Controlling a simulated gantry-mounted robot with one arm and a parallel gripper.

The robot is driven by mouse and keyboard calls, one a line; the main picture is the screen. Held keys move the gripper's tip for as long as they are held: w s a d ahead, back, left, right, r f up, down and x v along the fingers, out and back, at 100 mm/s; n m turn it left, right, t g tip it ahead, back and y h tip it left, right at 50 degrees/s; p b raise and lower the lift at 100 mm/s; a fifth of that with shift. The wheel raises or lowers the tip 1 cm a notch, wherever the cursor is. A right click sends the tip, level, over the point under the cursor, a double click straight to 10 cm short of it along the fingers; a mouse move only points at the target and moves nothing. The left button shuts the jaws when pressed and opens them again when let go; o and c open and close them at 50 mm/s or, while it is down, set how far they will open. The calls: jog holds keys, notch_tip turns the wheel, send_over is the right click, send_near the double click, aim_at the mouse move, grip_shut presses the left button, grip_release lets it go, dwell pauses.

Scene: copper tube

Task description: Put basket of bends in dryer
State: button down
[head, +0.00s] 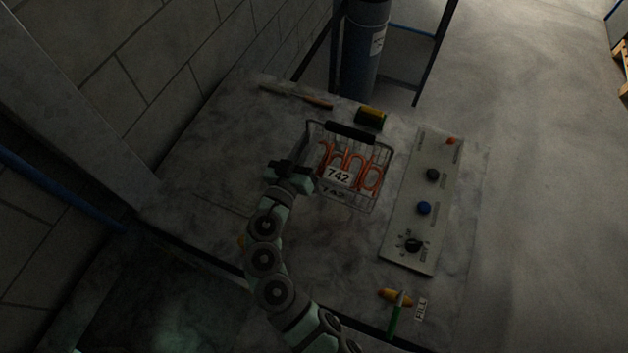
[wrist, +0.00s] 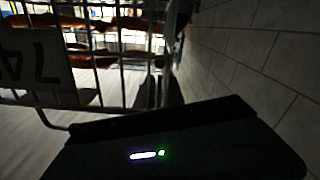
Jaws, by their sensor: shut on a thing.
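The wire basket (head: 372,203) stands over the grey worktop in the head view. It has a black handle bar (head: 349,132), a white 742 tag (head: 338,176) and several orange copper bends (head: 370,178) inside. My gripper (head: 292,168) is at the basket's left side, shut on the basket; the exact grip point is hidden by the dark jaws. In the wrist view, the basket's wires (wrist: 122,75), bends and tag (wrist: 38,62) show close up, with the dark gripper body below. I cannot make out a dryer in either view.
The worktop (head: 210,175) holds a panel (head: 408,230) with knobs right of the basket. A green-handled tool (head: 396,314) lies at front right. A blue-grey cylinder (head: 363,50) stands behind; a block wall is left.

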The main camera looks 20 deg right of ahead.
notch_tip(320, 180, down, 15)
jog(key=b, duration=0.2)
dwell(0.3)
jog(key=shift+f+b, duration=0.3)
jog(key=shift+b, duration=0.2)
jog(key=c, duration=1.4)
grip_release()
jog(key=shift+r, duration=0.1)
jog(key=v, duration=1.1)
jog(key=shift+a, duration=0.15)
jog(key=shift+o, duration=0.6)
jog(key=shift+s+a, duration=0.25)
jog(key=shift+s, duration=0.1)
